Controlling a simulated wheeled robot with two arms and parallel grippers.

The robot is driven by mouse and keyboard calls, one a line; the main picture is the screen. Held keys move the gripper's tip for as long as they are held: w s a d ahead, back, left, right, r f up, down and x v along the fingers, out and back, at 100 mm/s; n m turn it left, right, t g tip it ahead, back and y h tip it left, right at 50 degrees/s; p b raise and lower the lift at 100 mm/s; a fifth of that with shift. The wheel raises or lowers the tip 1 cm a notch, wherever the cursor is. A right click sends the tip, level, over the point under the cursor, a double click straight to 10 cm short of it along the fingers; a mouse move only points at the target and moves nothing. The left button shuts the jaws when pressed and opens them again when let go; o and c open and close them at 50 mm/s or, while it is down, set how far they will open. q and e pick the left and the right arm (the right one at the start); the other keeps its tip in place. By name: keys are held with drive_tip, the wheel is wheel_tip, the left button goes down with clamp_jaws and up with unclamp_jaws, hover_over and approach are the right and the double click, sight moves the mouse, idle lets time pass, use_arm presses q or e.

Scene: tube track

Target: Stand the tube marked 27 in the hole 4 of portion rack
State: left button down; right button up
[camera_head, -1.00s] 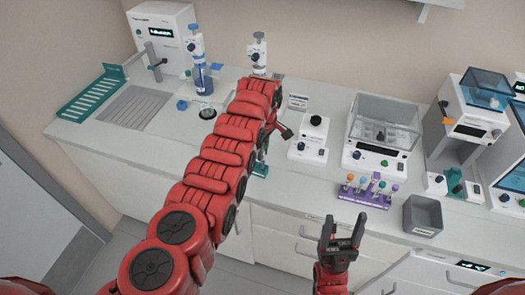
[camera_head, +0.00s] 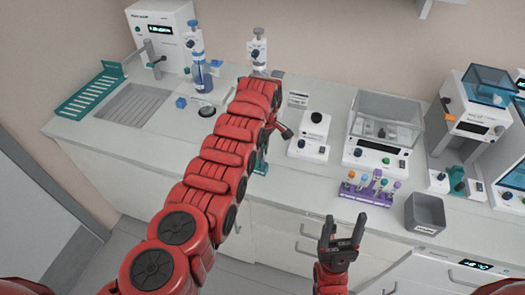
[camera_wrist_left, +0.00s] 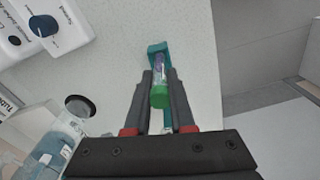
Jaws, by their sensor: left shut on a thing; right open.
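In the left wrist view my left gripper (camera_wrist_left: 160,88) is shut on a clear tube (camera_wrist_left: 160,70) with a green cap (camera_wrist_left: 160,97). The tube's far end meets a small teal rack (camera_wrist_left: 156,47); I cannot tell whether it is in a hole. No number is legible on it. In the head view my red left arm hides the gripper and tube, and part of the teal rack (camera_head: 261,167) shows beside it. A purple rack (camera_head: 366,193) holds several tubes with coloured caps. My right gripper (camera_head: 343,232) is open and empty, in front of the counter.
A grey bin (camera_head: 425,213) stands right of the purple rack. A white device with a knob (camera_head: 310,140) and a clear-lidded machine (camera_head: 380,135) stand behind. A bottle with blue liquid (camera_wrist_left: 50,148) is near the left gripper. The counter's front edge lies close to the teal rack.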

use_arm(q)
drive_tip(key=shift+f+b, duration=0.45)
drive_tip(key=shift+f, duration=0.1)
drive_tip(key=c, duration=0.7)
unclamp_jaws()
